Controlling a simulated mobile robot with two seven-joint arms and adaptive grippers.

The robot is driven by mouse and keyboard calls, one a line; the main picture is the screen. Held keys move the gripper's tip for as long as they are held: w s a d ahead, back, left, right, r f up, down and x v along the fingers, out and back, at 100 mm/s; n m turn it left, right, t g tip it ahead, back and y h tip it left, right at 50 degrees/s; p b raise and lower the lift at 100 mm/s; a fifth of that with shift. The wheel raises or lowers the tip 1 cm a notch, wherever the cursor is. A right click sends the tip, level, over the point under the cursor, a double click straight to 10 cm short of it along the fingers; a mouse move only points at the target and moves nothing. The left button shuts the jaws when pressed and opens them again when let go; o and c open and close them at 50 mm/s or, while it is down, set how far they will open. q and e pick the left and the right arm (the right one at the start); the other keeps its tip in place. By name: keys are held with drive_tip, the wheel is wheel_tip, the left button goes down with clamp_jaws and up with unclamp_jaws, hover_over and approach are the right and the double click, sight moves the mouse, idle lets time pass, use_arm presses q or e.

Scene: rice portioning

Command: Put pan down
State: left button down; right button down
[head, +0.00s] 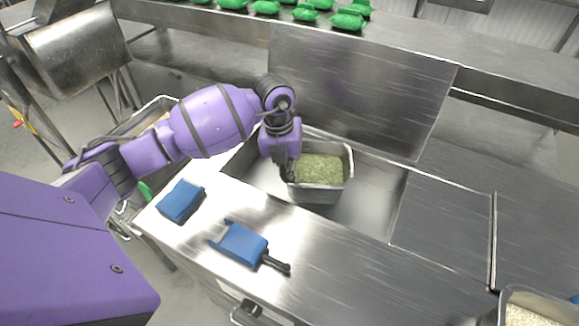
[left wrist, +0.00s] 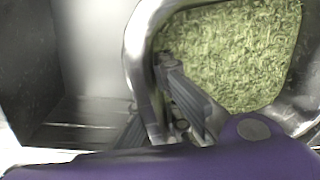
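The metal pan (head: 322,196) holds green shredded food and sits at the sunken well in the steel counter. I cannot tell whether its bottom touches the well floor. My left gripper (head: 287,176) is at the pan's left wall. In the left wrist view, the fingers (left wrist: 160,105) straddle the pan's rim (left wrist: 137,50), one inside over the green food and one outside, and appear closed on the wall. My right gripper is not in view.
The well (head: 375,205) has free room right of the pan. A raised steel panel (head: 365,90) stands behind it. Blue scoops (head: 243,243) (head: 180,201) lie on the front counter. Green bags (head: 347,20) line the back shelf. Another food pan (head: 535,300) is at lower right.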

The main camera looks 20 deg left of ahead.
sight(285, 165)
use_arm(q)
drive_tip(key=shift+w+d+f, duration=0.1)
drive_tip(key=shift+f, duration=2)
drive_tip(key=c, duration=2.5)
unclamp_jaws()
drive_tip(key=shift+f, duration=0.25)
drive_tip(key=o, duration=0.5)
drive_tip(key=shift+s+a+r, duration=0.1)
drive_tip(key=shift+a+r, duration=0.05)
drive_tip(key=shift+r, duration=1.15)
drive_tip(key=shift+s+a+r, duration=0.1)
drive_tip(key=shift+a+r, duration=0.05)
drive_tip(key=shift+r, duration=1.15)
drive_tip(key=shift+s+a+r, duration=0.1)
drive_tip(key=shift+a+r, duration=0.05)
drive_tip(key=shift+r, duration=1.15)
